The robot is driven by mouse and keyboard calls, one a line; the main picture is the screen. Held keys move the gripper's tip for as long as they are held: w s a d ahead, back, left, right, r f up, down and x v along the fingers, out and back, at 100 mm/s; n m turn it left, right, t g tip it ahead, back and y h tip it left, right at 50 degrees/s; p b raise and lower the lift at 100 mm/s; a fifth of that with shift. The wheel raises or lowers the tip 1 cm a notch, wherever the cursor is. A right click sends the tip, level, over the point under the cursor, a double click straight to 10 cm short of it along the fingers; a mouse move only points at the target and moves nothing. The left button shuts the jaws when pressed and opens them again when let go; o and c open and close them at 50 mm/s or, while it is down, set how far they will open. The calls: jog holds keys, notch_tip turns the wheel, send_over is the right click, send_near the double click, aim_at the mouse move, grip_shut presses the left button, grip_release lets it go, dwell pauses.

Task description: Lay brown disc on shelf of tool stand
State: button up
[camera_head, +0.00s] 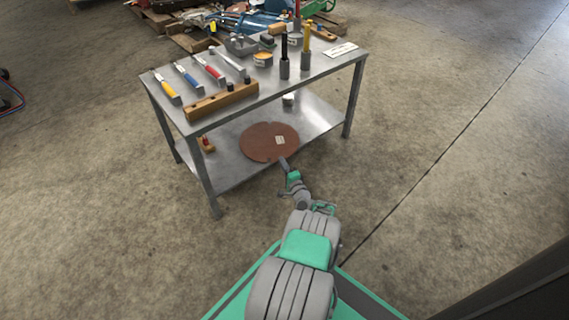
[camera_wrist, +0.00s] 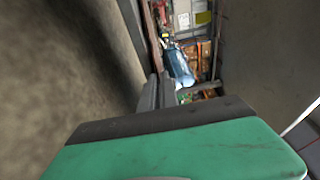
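The brown disc (camera_head: 266,148) is flat, with a small pale label on top. In the head view it appears over the lower shelf (camera_head: 232,168) of the metal tool stand, its near rim close to the shelf's front edge. My gripper (camera_head: 283,162) is at that near rim, reaching in from the front. In the wrist view the fingers (camera_wrist: 157,92) are close together at the end of a thin brown strip, the disc (camera_wrist: 152,42) seen edge-on. The gripper appears shut on the rim. I cannot tell whether the disc touches the shelf.
The stand's top (camera_head: 245,92) holds several coloured-handled tools, a wooden block (camera_head: 222,100) and upright black and yellow tools. A small red-and-brown item (camera_head: 207,145) is at the shelf's left, a small pale cup (camera_head: 288,99) at its back. Legs bound the shelf. Floor in front is clear.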

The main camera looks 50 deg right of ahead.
jog(key=o, duration=0.5)
jog(key=shift+s, duration=0.1)
jog(key=p+v, duration=0.2)
jog(key=v, duration=0.5)
jog(key=shift+s+a+p, duration=0.15)
jog(key=shift+s+p, duration=0.2)
jog(key=shift+p, duration=0.05)
